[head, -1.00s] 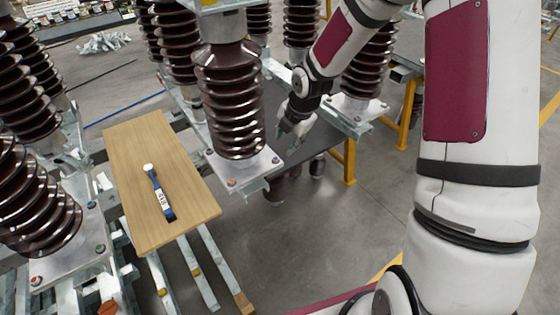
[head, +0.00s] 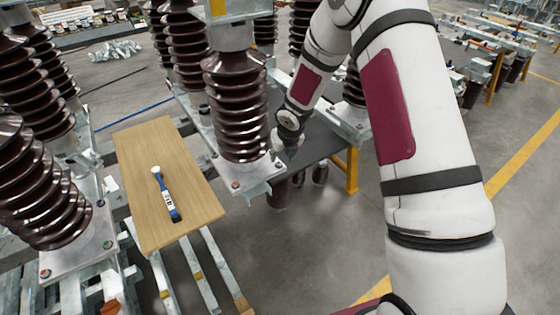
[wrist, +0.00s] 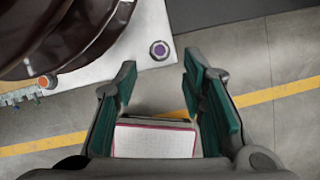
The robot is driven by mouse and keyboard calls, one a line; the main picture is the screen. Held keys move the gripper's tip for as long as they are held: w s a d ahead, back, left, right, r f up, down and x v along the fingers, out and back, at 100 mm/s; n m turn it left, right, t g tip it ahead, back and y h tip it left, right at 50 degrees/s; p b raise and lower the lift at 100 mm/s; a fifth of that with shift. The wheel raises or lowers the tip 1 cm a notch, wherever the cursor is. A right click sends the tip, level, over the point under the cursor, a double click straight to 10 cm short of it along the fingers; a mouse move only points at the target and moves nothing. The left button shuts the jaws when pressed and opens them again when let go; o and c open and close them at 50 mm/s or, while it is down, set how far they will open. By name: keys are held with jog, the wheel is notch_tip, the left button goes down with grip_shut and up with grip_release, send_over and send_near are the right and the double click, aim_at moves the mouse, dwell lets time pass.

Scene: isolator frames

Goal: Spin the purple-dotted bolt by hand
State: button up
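The purple-dotted bolt (wrist: 159,50) sits on the corner of a pale metal base plate (wrist: 125,50) under a brown ribbed insulator, in the wrist view. My gripper (wrist: 158,68) is open, its two teal-padded fingers standing left and right of the bolt's line. The bolt appears just beyond the fingertips, and nothing is held between them. In the head view my gripper (head: 288,148) is at the right corner of the insulator's base plate (head: 255,178). The purple dot cannot be made out there.
An orange-dotted bolt (wrist: 47,81) is on the same plate, left. The brown insulator (head: 238,110) rises close beside my gripper. A wooden board (head: 190,165) holds a blue-and-white tool (head: 166,194). Open floor (head: 300,240) lies in front of the plate.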

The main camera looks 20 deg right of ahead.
aim_at(279, 163)
jog(key=shift+x, duration=2.6)
jog(key=shift+c, duration=0.4)
grip_shut()
